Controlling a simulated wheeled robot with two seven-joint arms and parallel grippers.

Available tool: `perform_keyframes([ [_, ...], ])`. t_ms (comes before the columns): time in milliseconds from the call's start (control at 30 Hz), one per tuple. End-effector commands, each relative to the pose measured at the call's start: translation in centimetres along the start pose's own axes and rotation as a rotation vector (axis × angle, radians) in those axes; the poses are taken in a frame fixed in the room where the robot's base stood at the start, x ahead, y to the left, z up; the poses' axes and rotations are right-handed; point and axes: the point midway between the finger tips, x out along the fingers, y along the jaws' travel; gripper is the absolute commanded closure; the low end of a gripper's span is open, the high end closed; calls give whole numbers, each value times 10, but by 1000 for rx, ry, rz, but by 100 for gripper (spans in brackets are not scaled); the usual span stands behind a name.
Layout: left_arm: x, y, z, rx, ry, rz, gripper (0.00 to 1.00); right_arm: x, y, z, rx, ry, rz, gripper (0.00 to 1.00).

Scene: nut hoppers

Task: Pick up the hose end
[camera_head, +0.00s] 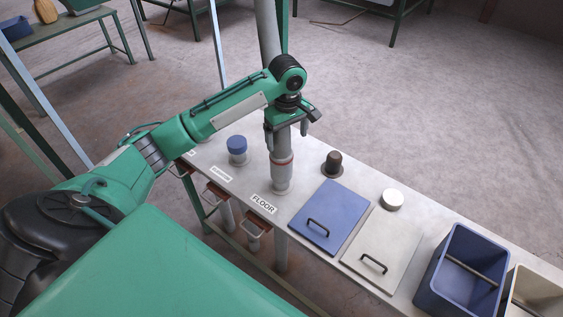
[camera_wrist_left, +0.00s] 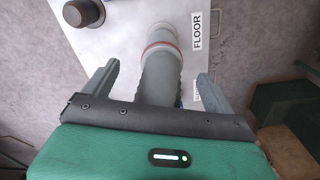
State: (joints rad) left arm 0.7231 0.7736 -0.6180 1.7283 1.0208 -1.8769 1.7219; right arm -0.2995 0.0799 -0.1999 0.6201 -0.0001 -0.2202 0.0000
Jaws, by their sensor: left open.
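The hose end (camera_head: 282,172) is a grey cuff with a red band. It stands upright on the bench by the FLOOR label (camera_head: 263,204), and its grey hose rises behind my left arm. My left gripper (camera_head: 286,134) is open above the red band, its fingers pointing down on either side of the hose. In the left wrist view the hose end (camera_wrist_left: 160,45) lies between the two spread fingers of my left gripper (camera_wrist_left: 158,74), with a visible gap on each side. My right gripper is not in view.
On the bench (camera_head: 440,217) stand a blue-capped port (camera_head: 237,151), a dark brown knob (camera_head: 334,160) and a white cap (camera_head: 392,199). A blue lid (camera_head: 328,212) and a pale lid (camera_head: 384,245) with handles lie nearer. A blue bin (camera_head: 435,270) stands at the right.

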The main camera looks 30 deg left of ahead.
Motion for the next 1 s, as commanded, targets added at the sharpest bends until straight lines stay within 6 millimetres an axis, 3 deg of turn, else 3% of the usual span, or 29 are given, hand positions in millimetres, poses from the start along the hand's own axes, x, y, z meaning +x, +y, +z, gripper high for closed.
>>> perform_keyframes([
  [100,-18,0,-17,-87,2,-12,11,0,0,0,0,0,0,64],
  [267,-18,-1,-22,-127,0,-20,11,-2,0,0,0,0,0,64],
  [600,44,-2,-21,-126,-2,-20,11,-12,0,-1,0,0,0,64],
  [1000,83,-7,-22,-125,-1,-21,11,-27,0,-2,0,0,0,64],
])
